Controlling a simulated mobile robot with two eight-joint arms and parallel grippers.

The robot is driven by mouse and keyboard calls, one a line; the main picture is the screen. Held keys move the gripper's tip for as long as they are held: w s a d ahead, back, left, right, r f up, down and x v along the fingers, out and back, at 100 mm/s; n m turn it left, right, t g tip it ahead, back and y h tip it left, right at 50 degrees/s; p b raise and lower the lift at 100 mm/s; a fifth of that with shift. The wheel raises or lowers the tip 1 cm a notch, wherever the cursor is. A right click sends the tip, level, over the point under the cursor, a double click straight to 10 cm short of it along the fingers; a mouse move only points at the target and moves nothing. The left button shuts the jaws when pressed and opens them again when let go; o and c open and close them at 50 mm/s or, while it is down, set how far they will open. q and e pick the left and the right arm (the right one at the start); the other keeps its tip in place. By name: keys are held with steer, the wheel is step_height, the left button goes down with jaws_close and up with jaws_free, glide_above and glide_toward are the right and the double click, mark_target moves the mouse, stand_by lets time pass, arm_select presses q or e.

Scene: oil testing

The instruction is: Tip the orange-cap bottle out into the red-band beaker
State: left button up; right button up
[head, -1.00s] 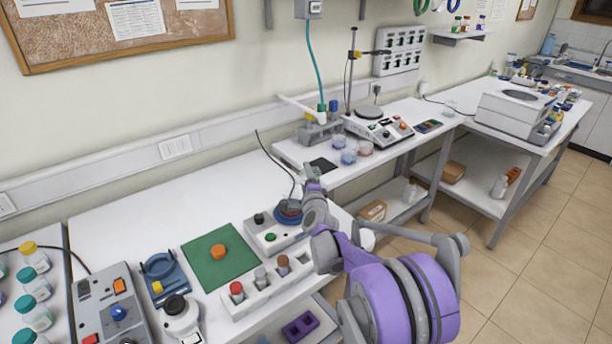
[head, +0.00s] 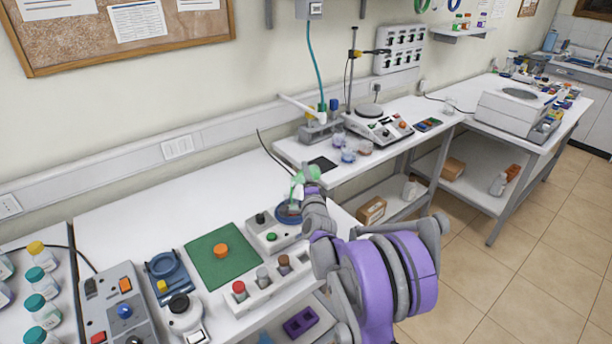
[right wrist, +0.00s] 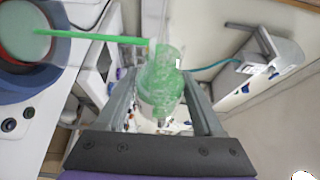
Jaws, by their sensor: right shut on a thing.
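My right gripper (right wrist: 160,105) is shut on a clear bottle (right wrist: 162,88) holding green liquid. The bottle is uncapped and tilted; a thin green stream runs from its mouth to the red-band beaker (right wrist: 62,52). Pale green liquid shows inside the beaker. In the head view the bottle (head: 298,180) shows as a green patch beside my right gripper (head: 308,190), above the blue plate (head: 284,217) of a grey device. The beaker is mostly hidden there. An orange cap (head: 221,250) lies on the green mat (head: 206,268). My left gripper is not in view.
A white rack (head: 262,298) with several capped vials stands in front of the device. A blue stand (head: 166,272) and a control box (head: 115,310) are left of the mat. Capped bottles (head: 40,308) stand at the far left. The bench behind the mat is clear.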

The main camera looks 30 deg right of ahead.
steer(key=shift+w+a+r+n+t+p, duration=0.15)
steer(key=shift+r+n+t+p, duration=0.25)
steer(key=shift+n, duration=0.8)
steer(key=shift+a+n+b, duration=0.2)
steer(key=shift+n+b, duration=0.1)
steer(key=shift+n, duration=0.2)
steer(key=shift+s+a+r+n+t, duration=0.1)
steer(key=shift+s+r+n+t, duration=0.2)
steer(key=shift+t, duration=0.1)
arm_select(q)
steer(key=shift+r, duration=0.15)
arm_select(e)
steer(key=shift+w, duration=0.15)
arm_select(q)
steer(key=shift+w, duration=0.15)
arm_select(e)
steer(key=shift+w, duration=0.1)
stand_by(1.5)
